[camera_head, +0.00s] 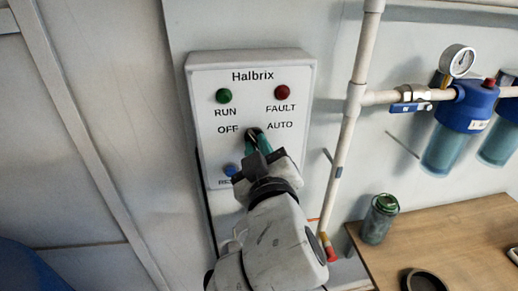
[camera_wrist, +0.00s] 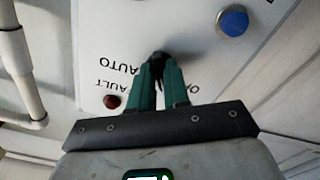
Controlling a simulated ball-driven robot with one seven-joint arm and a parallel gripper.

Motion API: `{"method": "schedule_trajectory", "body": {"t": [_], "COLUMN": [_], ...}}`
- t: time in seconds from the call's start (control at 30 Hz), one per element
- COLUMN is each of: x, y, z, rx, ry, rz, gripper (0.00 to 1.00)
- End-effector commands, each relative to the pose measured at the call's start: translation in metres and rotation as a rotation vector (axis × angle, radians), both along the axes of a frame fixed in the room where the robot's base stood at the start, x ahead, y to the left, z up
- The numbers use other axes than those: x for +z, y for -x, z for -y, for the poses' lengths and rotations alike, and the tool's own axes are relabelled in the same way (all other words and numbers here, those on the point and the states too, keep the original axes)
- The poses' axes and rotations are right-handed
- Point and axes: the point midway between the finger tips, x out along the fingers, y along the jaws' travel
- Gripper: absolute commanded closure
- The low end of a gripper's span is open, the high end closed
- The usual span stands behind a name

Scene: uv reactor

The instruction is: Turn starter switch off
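The starter switch is a black knob (camera_head: 257,130) on the white Halbrix panel (camera_head: 300,72), between the printed words OFF and AUTO. It also shows in the wrist view (camera_wrist: 158,57), where the panel appears upside down. My gripper (camera_head: 257,142) reaches up to the knob from below. Its two teal fingers (camera_wrist: 160,72) lie on either side of the knob, with their tips close in on it. The fingers cover much of the knob, so which way it points is hard to tell.
The panel has a green RUN lamp (camera_head: 223,96), a red FAULT lamp (camera_head: 282,92) and a blue button (camera_head: 230,170) near my gripper. A pale vertical pipe (camera_head: 355,95) runs right of the panel. A wooden table (camera_head: 450,240) with a green-lidded jar (camera_head: 379,219) stands lower right.

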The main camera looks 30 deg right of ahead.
Motion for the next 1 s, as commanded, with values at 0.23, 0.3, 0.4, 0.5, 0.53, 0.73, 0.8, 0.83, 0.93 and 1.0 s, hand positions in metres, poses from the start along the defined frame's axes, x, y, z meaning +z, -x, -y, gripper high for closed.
{"method": "schedule_trajectory", "body": {"t": [0.23, 0.3, 0.4, 0.5, 0.53, 0.73, 0.8, 0.83, 0.93, 1.0], "x": [0.000, -0.001, -0.001, -0.001, -0.002, -0.004, -0.004, -0.004, -0.003, -0.003], "y": [0.000, 0.000, 0.000, 0.004, 0.006, 0.036, 0.050, 0.056, 0.073, 0.083], "z": [0.000, 0.000, 0.000, -0.001, -0.002, -0.013, -0.017, -0.019, -0.024, -0.028], "rx": [-0.001, -0.001, -0.002, 0.000, 0.000, 0.003, 0.004, 0.003, 0.003, 0.003], "ry": [-0.001, -0.002, -0.003, -0.003, -0.003, -0.003, -0.004, -0.004, -0.003, -0.004], "rz": [-0.001, -0.001, -0.002, -0.002, -0.002, -0.001, 0.000, -0.001, -0.001, -0.002], "gripper": [0.64, 0.64, 0.64, 0.64, 0.64, 0.64, 0.64, 0.64, 0.64, 0.64]}}
